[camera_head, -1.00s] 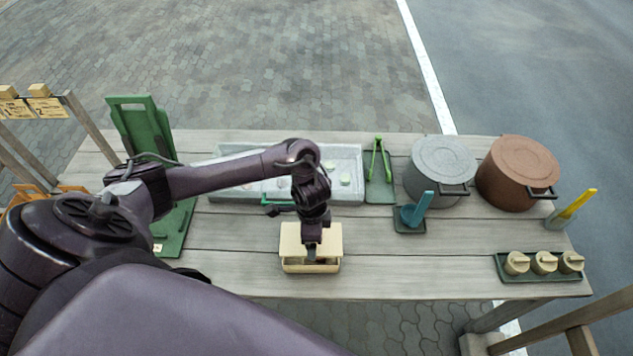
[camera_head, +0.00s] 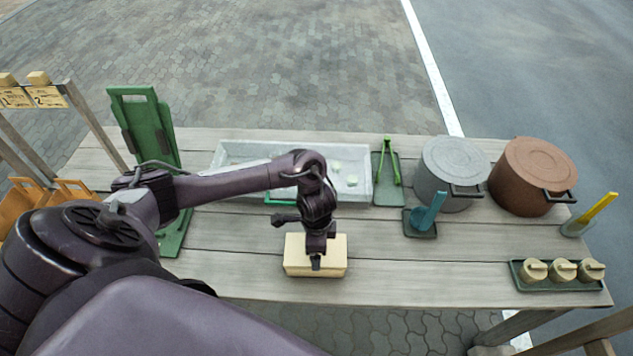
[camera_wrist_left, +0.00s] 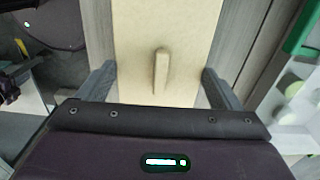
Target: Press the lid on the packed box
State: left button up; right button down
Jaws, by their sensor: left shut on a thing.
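The cream lid (camera_head: 337,247) lies flat over the cream box (camera_head: 300,271) near the front edge of the table, and no gap shows between them. My left gripper (camera_head: 316,264) points down over the lid. In the left wrist view my left gripper (camera_wrist_left: 158,92) has one finger at each long side of the lid (camera_wrist_left: 165,25) and is shut on it, with the lid's raised handle bar (camera_wrist_left: 161,70) between the fingers. The box's contents are hidden. My right gripper is not in view.
Behind the box stands a pale tray (camera_head: 368,185) with small light pieces. A green stand (camera_head: 150,130) is at left. To the right are green tongs (camera_head: 391,165), a grey pot (camera_head: 447,185), a brown pot (camera_head: 532,180) and a rack of jars (camera_head: 562,272).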

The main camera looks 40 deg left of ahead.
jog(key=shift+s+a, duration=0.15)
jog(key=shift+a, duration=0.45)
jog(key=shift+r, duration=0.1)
pick_arm(q)
jog(key=shift+f, duration=0.1)
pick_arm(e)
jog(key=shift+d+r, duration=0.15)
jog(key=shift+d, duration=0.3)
pick_arm(q)
jog(key=shift+p, duration=0.55)
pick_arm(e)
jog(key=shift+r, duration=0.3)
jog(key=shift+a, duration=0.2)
pick_arm(q)
jog(key=shift+f, duration=0.3)
